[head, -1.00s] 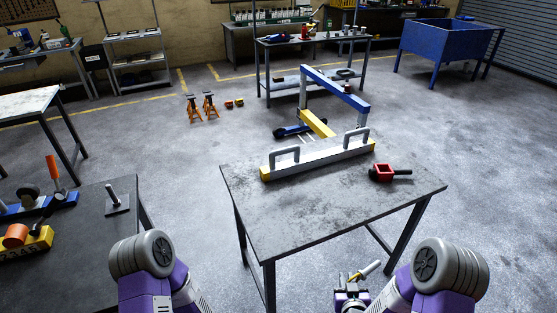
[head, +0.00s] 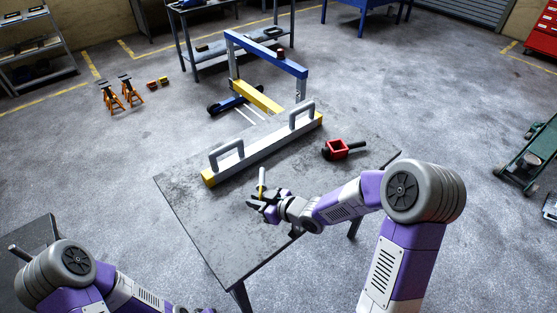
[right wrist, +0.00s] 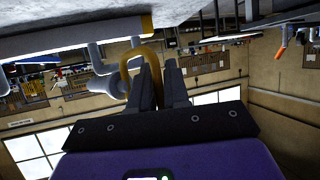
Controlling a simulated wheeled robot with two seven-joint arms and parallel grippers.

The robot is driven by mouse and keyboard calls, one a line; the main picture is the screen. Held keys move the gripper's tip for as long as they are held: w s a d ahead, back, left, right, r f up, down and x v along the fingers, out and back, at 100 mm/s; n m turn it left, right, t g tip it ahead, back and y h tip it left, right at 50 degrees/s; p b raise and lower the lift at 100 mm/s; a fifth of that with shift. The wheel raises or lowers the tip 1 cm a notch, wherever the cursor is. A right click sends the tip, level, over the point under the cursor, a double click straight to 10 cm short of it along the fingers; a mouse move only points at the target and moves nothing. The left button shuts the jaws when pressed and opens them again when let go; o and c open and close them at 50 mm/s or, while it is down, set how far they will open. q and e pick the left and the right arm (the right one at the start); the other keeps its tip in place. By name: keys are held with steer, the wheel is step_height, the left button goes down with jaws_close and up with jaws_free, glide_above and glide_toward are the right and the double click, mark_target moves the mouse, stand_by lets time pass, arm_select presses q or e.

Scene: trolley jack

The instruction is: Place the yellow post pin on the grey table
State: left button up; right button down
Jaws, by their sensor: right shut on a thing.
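The yellow post pin (head: 262,182) is held roughly upright in my right gripper (head: 262,200), which is shut on it. In the head view the gripper and pin are over the front middle of the grey table (head: 222,235); I cannot tell the exact height above the top. In the right wrist view the pin shows as a curved yellow piece (right wrist: 128,62) at the fingertips of the gripper (right wrist: 160,72). The grey table top (right wrist: 90,18) is at the top of that view.
A grey beam with two handles and yellow ends (head: 262,150) lies along the table's far side. A red square piece with a dark handle (head: 338,149) lies at the right. Bare table top surrounds the gripper at left and front. A blue and yellow frame (head: 268,52) stands behind.

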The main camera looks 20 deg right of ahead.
steer(key=b, duration=0.2)
glide_above(260, 225)
step_height(260, 225, down, 6)
steer(key=shift+a+r, duration=0.15)
steer(key=shift+r, duration=0.1)
steer(key=shift+f+b, duration=0.6)
steer(key=shift+f, duration=1.55)
steer(key=shift+f, duration=0.1)
steer(key=c, duration=1.5)
jaws_free()
steer(key=shift+f, duration=0.1)
steer(key=o, duration=0.4)
